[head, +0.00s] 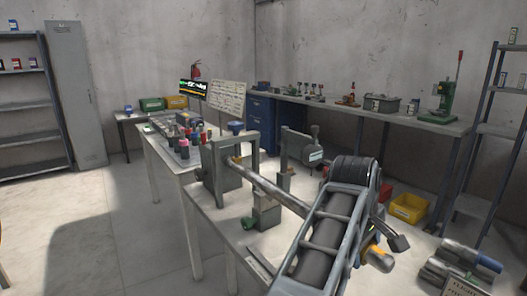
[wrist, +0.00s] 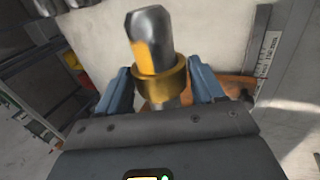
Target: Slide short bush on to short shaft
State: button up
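In the wrist view, a brass-coloured ring, seemingly the short bush (wrist: 161,87), sits between the two blue fingers of my gripper (wrist: 160,75). The fingers appear to meet its left and right sides, so I take the gripper as shut on it. A silver cylinder with a yellow patch, perhaps the short shaft (wrist: 150,38), passes through the ring and sticks out beyond it. How far the ring sits along it is hard to judge.
A bench with a grey frame (head: 218,172) and a long bar (head: 262,181) stands in the middle. Several silver cylinders (head: 460,255) lie at the lower right. A yellow bin (head: 408,208) is behind. A shelf (head: 497,130) stands at the right. The floor at left is clear.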

jog(key=c, duration=0.7)
jog(key=shift+r+b, duration=0.1)
jog(key=shift+b, duration=0.65)
jog(key=shift+c, duration=0.2)
dwell(0.5)
